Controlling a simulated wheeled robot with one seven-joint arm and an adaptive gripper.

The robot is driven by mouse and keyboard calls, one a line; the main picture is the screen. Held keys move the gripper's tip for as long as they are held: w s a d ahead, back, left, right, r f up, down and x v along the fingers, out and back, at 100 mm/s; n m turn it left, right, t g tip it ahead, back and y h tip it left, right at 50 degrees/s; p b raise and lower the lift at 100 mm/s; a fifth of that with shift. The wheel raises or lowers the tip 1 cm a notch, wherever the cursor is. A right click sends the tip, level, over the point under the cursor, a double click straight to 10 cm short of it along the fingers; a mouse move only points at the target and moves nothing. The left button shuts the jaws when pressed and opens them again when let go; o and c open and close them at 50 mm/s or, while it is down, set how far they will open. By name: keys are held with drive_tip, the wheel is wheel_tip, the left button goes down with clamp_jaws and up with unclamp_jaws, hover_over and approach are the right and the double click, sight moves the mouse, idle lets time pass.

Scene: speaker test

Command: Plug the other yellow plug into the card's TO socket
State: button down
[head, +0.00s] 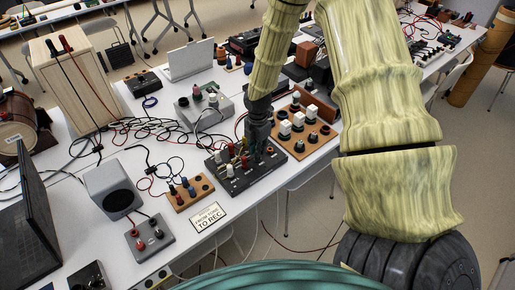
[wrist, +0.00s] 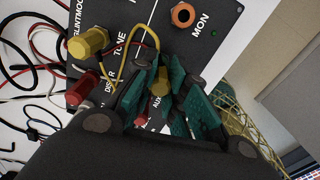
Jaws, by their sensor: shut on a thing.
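The black panel box (head: 222,178) lies on the white table below my gripper (head: 262,150). In the wrist view, one yellow plug (wrist: 88,42) stands in the panel near the TONE label. A thin yellow cable (wrist: 150,32) loops from it towards my fingers. My gripper (wrist: 168,88) has its green finger pads closed around the other yellow plug (wrist: 159,80), close above the panel near the AUX label. The fingers hide its tip, so I cannot tell whether it is in a socket. The card (head: 208,216) reads "TO REC" on its lower line. I cannot make out a REC label on the panel.
A red plug (wrist: 82,90) stands left of my fingers, and an empty orange-ringed socket (wrist: 183,15) is marked MON. A brown board with white knobs (head: 300,130) lies right of the box. Tangled cables (head: 130,130) and a grey speaker (head: 112,188) are at left.

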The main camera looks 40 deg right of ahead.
drive_tip(key=shift+f, duration=0.6)
idle(0.3)
drive_tip(key=c, duration=1.4)
unclamp_jaws()
drive_tip(key=shift+o, duration=0.2)
drive_tip(key=shift+r, duration=0.1)
drive_tip(key=shift+r+p, duration=3.05)
drive_tip(key=shift+r, duration=0.6)
